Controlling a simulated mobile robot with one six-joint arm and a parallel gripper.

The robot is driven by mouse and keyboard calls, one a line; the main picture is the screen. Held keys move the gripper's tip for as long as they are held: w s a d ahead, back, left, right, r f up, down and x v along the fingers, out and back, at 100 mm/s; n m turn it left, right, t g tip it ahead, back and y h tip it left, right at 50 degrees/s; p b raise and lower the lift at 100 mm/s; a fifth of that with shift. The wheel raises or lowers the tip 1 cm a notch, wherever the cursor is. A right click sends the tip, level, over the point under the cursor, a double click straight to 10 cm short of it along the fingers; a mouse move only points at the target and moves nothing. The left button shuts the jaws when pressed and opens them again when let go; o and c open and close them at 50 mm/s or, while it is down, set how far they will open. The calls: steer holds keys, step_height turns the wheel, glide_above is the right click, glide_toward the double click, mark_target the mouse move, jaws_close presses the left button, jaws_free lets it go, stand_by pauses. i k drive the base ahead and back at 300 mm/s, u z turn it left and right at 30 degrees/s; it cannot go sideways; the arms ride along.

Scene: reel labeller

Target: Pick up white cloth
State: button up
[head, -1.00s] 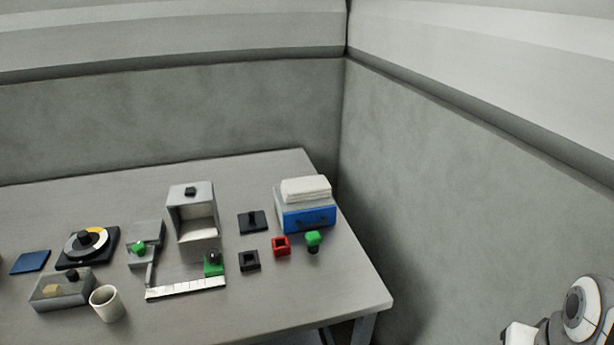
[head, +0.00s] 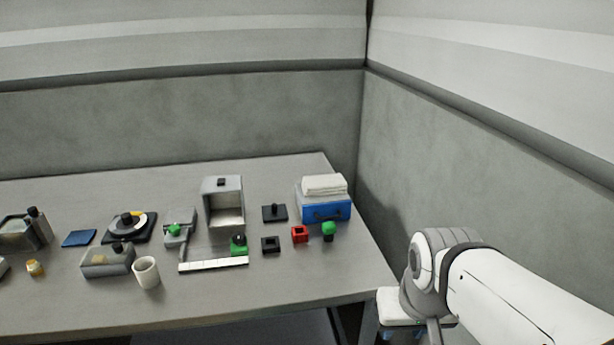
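The white cloth (head: 324,185) lies folded on top of a blue-fronted box (head: 327,211) at the back right of the table. Nothing touches it but the box beneath. My arm shows at the lower right of the head view, with white and grey links. It is well apart from the cloth, off the table's right edge. My gripper's fingers cannot be made out in this view.
The table (head: 310,280) also holds a grey open-fronted box (head: 223,203), a black block (head: 274,213), a red square piece (head: 299,234), a green knob (head: 328,229), a white cup (head: 146,272) and a white strip (head: 213,264). Walls stand behind and to the right.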

mark_target(333, 184)
steer(key=z, duration=0.05)
steer(key=i, duration=1)
steer(key=u, duration=0.05)
